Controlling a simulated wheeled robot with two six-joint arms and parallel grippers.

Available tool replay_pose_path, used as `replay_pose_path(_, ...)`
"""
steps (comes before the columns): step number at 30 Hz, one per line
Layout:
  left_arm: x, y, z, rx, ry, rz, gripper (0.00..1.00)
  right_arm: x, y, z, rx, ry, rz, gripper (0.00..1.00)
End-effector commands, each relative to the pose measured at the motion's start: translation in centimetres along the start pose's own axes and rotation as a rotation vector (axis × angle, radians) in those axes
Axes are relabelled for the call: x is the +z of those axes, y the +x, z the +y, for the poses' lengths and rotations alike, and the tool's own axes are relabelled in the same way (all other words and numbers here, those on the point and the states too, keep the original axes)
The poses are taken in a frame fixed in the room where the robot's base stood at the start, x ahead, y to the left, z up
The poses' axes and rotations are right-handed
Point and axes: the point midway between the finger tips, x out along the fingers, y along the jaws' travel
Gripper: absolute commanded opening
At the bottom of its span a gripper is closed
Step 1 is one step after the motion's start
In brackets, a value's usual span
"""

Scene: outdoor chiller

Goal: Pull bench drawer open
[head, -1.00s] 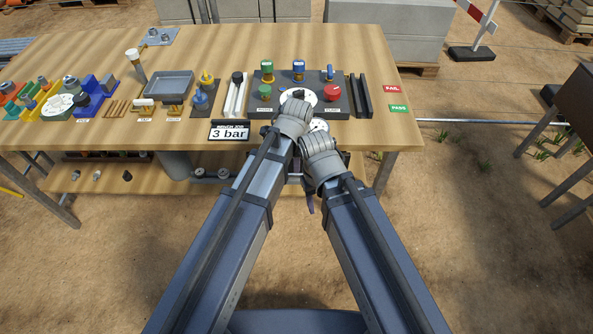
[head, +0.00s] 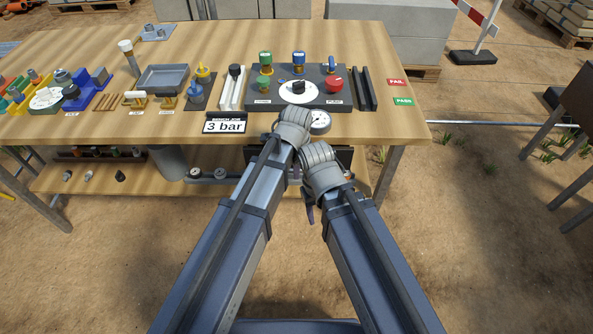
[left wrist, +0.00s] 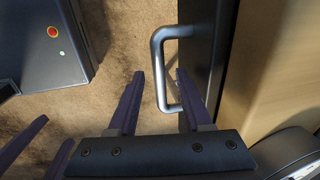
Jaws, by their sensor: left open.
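The bench drawer (head: 345,154) shows in the head view as a dark box under the tabletop, mostly hidden behind my arms. In the left wrist view its dark front (left wrist: 204,45) carries a grey bar handle (left wrist: 158,70). My left gripper (left wrist: 157,85) is open, with one finger on each side of the handle bar; the handle lies between them. In the head view my left gripper's fingers are hidden under the wrist. My right gripper (left wrist: 42,145) shows at the lower left of the left wrist view as two dark purple fingers standing apart, clear of the handle.
The wooden bench (head: 330,45) carries a dark control panel (head: 320,95), a 3 bar sign (head: 225,124) and a round gauge (head: 320,121) near the front edge. A lower shelf (head: 140,180) holds small parts. Sandy ground in front is clear.

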Motion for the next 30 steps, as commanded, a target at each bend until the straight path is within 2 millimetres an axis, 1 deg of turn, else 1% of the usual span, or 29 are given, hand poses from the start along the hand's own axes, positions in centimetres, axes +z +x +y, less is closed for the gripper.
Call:
replay_pose_path(7, 0.01, -0.02, -0.01, 0.000, 0.000, 0.000, 0.48, 0.00, -0.02, 0.00, 0.000, 0.000, 0.000, 0.53)
replay_pose_path(20, 0.01, -0.02, 0.00, 0.000, 0.000, 0.000, 0.00, 0.00, -0.02, 0.00, 0.000, 0.000, 0.000, 0.53)
replay_pose_path(30, 0.00, -0.01, 0.00, 0.000, 0.000, 0.000, 0.00, 0.00, -0.01, 0.00, 0.000, 0.000, 0.000, 0.53)
